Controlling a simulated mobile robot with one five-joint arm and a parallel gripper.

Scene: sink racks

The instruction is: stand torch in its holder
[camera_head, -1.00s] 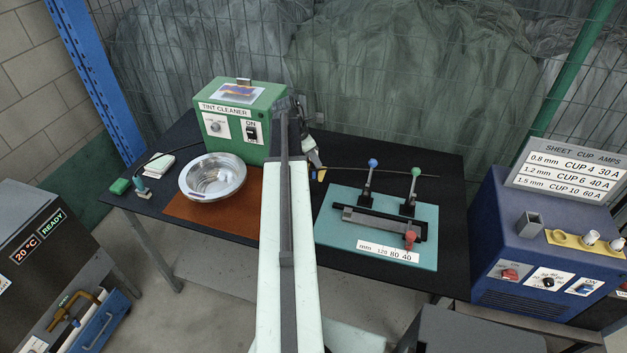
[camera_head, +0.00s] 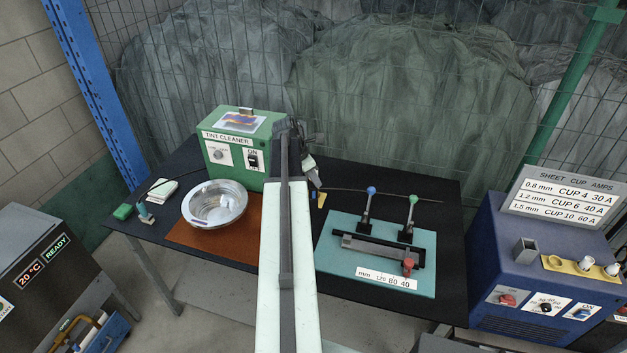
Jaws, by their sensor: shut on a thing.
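My gripper (camera_head: 308,164) is at the far end of my raised pale arm, in front of the right side of the green TINT CLEANER box. My arm hides most of it. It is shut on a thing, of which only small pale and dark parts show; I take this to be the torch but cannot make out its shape. An open-topped grey square tube (camera_head: 525,251) stands on the blue machine (camera_head: 508,262) at the right. It may be the torch's holder, and it looks empty. My gripper is well to the left of it.
The black table (camera_head: 440,215) bears the green box (camera_head: 240,150), a metal bowl (camera_head: 216,206) on a brown mat, and a teal board (camera_head: 335,263) with two upright levers.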

